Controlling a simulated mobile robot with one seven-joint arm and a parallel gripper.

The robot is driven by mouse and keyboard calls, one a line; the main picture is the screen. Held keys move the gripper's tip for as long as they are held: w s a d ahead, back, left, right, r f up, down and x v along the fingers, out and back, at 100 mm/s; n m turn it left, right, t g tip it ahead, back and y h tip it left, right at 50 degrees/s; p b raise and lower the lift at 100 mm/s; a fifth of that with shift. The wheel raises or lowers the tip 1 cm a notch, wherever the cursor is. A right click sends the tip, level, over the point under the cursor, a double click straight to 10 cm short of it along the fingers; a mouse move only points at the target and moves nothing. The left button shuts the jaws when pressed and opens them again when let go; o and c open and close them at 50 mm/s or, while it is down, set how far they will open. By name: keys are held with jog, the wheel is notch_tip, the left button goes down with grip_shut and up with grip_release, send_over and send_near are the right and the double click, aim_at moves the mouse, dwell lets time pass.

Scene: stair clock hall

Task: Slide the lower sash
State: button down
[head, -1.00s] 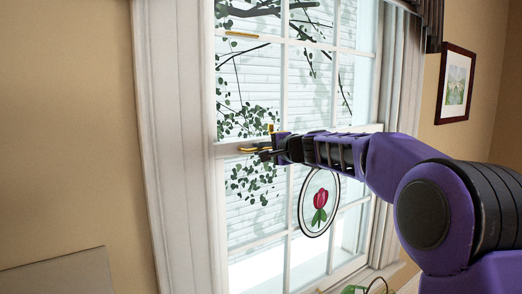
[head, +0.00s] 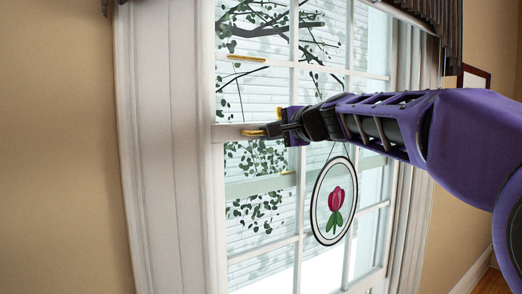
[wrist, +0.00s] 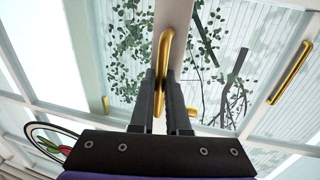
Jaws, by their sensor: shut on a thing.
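The white lower sash (head: 228,131) stands partly raised in the window. Its top rail overlaps the upper sash, and the upper sash's bottom rail (head: 262,186) shows through its glass. My gripper (head: 262,131) is at the left part of the top rail, shut on a brass handle; its fingers close on both sides of this handle (wrist: 165,60) in the wrist view. A second brass handle (head: 247,58) sits higher on the window and shows at right in the wrist view (wrist: 290,72). My arm hides part of the top rail.
A round tulip ornament (head: 334,200) hangs in front of the lower panes, below my arm. A dark valance (head: 428,15) crosses the top right. A framed picture (head: 474,77) hangs on the right wall. The left wall is bare.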

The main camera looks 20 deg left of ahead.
jog(key=shift+r, duration=2.8)
jog(key=c, duration=1.2)
grip_release()
jog(key=shift+f, duration=0.1)
